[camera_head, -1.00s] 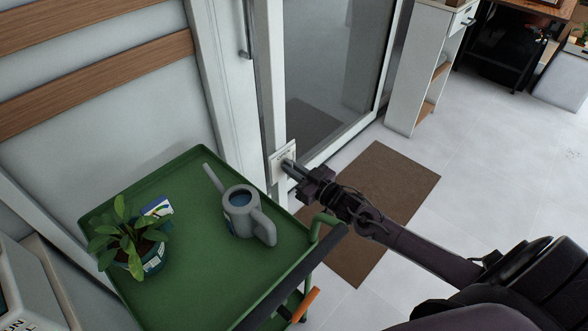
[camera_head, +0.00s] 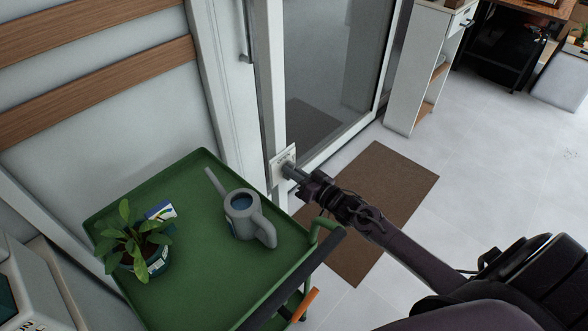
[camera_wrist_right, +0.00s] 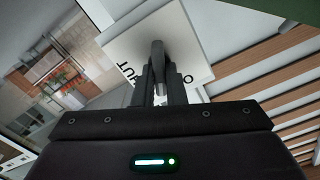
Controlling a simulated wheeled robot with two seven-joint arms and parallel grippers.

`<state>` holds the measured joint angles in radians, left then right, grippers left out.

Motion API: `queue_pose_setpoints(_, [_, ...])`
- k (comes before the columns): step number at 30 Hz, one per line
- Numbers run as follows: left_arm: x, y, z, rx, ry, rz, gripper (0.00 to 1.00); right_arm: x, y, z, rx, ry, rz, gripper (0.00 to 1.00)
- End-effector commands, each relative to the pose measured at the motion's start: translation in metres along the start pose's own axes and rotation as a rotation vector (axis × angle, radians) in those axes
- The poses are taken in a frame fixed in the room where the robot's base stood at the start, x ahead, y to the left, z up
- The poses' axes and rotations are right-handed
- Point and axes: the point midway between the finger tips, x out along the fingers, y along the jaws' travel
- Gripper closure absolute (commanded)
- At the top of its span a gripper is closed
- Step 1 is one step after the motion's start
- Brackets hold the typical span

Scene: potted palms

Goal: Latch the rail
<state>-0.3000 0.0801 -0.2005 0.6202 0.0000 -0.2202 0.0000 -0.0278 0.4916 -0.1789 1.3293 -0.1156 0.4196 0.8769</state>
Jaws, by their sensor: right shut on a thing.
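A white square latch plate (camera_head: 280,162) is on the white frame at the edge of the glass door. In the right wrist view the plate (camera_wrist_right: 122,48) carries dark letters, partly hidden, of which "HUT" and "O" show. A grey lever (camera_wrist_right: 157,56) stands out in front of the plate. My right gripper (camera_head: 291,172) is at the plate, and its fingers (camera_wrist_right: 158,88) are shut on the lever. The fingers hide the lever's lower part and some lettering. My left gripper is not in view.
A green cart (camera_head: 190,185) stands left of my right arm, carrying a grey watering can (camera_head: 243,218) and a potted plant (camera_head: 135,245). Its black handle (camera_head: 300,275) is near my arm. A brown mat (camera_head: 385,205) lies before the glass door (camera_head: 325,80).

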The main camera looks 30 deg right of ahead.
Motion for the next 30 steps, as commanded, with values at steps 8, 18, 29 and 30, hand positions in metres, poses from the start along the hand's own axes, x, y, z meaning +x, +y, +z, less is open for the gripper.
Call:
queue_pose_setpoints(8, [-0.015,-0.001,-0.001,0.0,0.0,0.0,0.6,0.0,0.001,-0.002,0.268,0.002,0.002,1.0])
queue_pose_setpoints(18, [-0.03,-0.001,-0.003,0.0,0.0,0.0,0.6,0.0,0.003,-0.001,0.591,0.003,0.002,1.0])
queue_pose_setpoints(29, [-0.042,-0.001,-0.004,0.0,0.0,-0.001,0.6,0.0,0.004,0.001,0.905,0.001,0.001,1.0])
queue_pose_setpoints(30, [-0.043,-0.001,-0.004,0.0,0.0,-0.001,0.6,0.0,0.004,0.001,0.932,0.002,0.001,1.0])
